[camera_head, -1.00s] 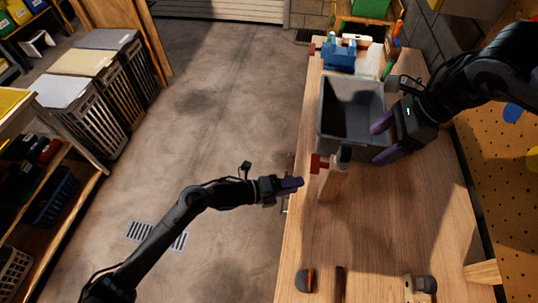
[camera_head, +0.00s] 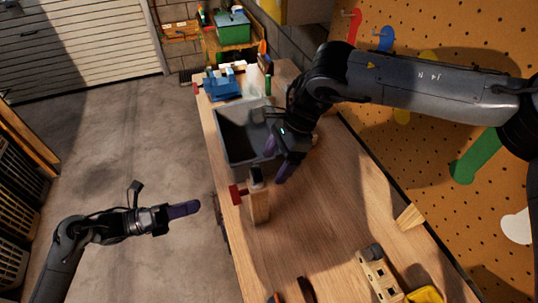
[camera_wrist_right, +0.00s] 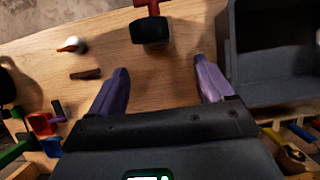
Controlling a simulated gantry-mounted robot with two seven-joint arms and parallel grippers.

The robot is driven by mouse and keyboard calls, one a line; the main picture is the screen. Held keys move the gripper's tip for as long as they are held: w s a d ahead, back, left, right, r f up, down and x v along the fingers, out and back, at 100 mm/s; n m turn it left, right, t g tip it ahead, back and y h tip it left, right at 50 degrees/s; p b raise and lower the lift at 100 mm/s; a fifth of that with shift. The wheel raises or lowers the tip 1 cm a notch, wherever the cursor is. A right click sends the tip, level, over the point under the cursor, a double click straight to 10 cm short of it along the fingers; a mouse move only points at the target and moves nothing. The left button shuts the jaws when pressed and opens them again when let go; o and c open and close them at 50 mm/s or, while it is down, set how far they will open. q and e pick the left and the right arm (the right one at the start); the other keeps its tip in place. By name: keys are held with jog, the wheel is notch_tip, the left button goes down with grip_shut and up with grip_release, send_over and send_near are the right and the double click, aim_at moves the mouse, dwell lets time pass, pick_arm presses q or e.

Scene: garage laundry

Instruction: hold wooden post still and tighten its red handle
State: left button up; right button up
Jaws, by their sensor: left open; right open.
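The wooden post (camera_head: 259,205) stands upright near the left edge of the workbench, with a dark cap on top. Its red handle (camera_head: 236,194) sticks out to the left, toward the bench edge. In the right wrist view the dark cap (camera_wrist_right: 150,30) and part of the red handle (camera_wrist_right: 150,6) show at the top, beyond the fingertips. My right gripper (camera_head: 277,163) is open and empty, just behind and to the right of the post, apart from it. In the right wrist view its purple fingers (camera_wrist_right: 160,80) are spread. My left gripper (camera_head: 197,207) is open and empty, left of the bench over the floor.
A grey bin (camera_head: 231,144) stands on the bench close behind the post and right gripper. A blue vise-like tool (camera_head: 222,86) is farther back. A wooden block (camera_head: 377,275) and small tools lie at the front. A pegboard (camera_head: 440,110) borders the right side.

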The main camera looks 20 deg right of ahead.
send_over(258, 202)
jog(key=w+d, duration=0.2)
jog(key=d, duration=0.1)
notch_tip(258, 202, down, 7)
jog(key=shift+w+r, duration=0.2)
jog(key=shift+d, duration=0.1)
